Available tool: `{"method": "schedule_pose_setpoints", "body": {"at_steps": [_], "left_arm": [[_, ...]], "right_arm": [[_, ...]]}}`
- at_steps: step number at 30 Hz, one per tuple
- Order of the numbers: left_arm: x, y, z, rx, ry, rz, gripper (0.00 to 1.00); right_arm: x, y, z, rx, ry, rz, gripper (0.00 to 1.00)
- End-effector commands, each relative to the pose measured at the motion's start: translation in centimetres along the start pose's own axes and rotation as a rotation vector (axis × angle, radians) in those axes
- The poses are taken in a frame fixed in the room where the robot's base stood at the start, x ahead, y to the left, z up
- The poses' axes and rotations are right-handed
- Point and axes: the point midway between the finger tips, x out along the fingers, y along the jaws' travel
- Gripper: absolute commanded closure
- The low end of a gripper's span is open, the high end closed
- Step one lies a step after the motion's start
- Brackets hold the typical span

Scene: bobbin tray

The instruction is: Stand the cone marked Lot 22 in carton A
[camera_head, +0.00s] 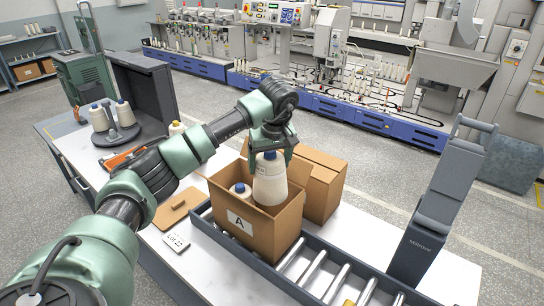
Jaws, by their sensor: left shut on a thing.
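My left gripper (268,152) is shut on the top of a white cone (270,185) with a blue tip. The cone is upright over the right part of carton A (265,233), its lower end at the carton's opening. I cannot tell whether it touches the carton floor. Another white cone (240,190) with a blue tip stands inside carton A on the left, its lower part hidden by the wall. A card reading Lot 22 (176,243) lies on the white table left of the carton. No marking is readable on the held cone. My right gripper is not in view.
Carton A stands on a roller conveyor (315,268). A second brown carton (322,190) is right behind it. Two cones stand on a grey holder (118,135) at the left; a yellow-tipped cone (177,128) is nearby. A dark grey upright unit (440,210) stands at the right.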

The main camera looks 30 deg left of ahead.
Motion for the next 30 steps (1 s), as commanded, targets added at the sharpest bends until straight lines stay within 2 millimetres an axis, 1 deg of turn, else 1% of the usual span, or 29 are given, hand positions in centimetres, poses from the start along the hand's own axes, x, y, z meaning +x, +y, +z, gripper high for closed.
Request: {"method": "schedule_pose_setpoints", "body": {"at_steps": [12, 15, 30], "left_arm": [[4.9, 0.0, 1.4, 0.000, 0.000, 0.001, 0.79], [6.4, 0.1, 1.8, 0.000, 0.000, 0.002, 0.79], [12.1, 0.1, 3.3, 0.000, 0.001, 0.001, 0.79]], "right_arm": [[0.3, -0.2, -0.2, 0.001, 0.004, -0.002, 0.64], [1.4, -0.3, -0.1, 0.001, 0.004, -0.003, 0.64], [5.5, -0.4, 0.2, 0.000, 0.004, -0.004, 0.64]]}}
